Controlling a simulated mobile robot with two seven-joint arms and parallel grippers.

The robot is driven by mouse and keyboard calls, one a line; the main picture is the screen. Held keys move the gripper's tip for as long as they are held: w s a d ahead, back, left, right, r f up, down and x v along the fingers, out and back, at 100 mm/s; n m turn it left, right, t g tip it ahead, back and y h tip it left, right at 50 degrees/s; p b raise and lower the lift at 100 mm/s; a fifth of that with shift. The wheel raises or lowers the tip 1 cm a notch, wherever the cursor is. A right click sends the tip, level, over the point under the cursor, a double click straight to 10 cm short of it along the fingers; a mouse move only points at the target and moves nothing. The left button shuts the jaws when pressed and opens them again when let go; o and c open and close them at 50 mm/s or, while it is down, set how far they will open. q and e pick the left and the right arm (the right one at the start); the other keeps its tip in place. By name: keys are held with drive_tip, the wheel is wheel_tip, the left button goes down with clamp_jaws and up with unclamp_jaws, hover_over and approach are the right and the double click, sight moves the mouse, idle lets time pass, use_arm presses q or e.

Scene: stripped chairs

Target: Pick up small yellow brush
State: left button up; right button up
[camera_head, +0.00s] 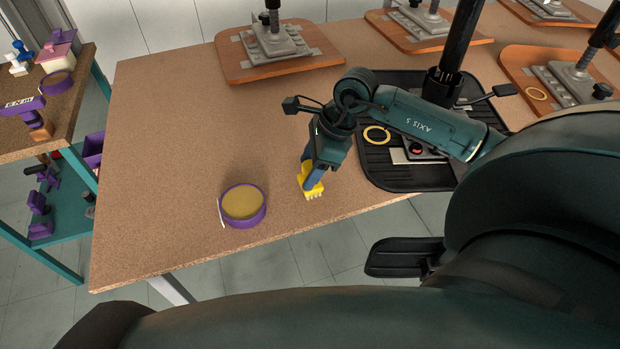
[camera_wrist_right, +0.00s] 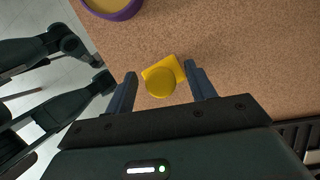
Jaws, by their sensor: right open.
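The small yellow brush (camera_head: 312,189) stands on the cork-topped table near its front edge in the head view. In the right wrist view the brush (camera_wrist_right: 161,82) shows a round yellow knob above a squarish yellow base. My right gripper (camera_head: 308,177) is pointing down over the brush, and its fingers hide part of it. In the right wrist view my right gripper (camera_wrist_right: 162,88) is open, with one finger on each side of the brush and gaps between fingers and knob. My left gripper is not in view.
A round purple-rimmed dish (camera_head: 243,222) with a pale stick beside it stands left of the brush. A black tray (camera_head: 400,178) with a yellow ring (camera_head: 377,135) lies to the right. Wooden boards with clamped metal fixtures (camera_head: 279,68) stand at the back. The table's left side is clear.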

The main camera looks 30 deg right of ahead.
drive_tip(key=c, duration=1.1)
wheel_tip(320, 180, up, 10)
drive_tip(key=shift+r, duration=0.1)
drive_tip(key=o, duration=0.5)
drive_tip(key=c, duration=0.4)
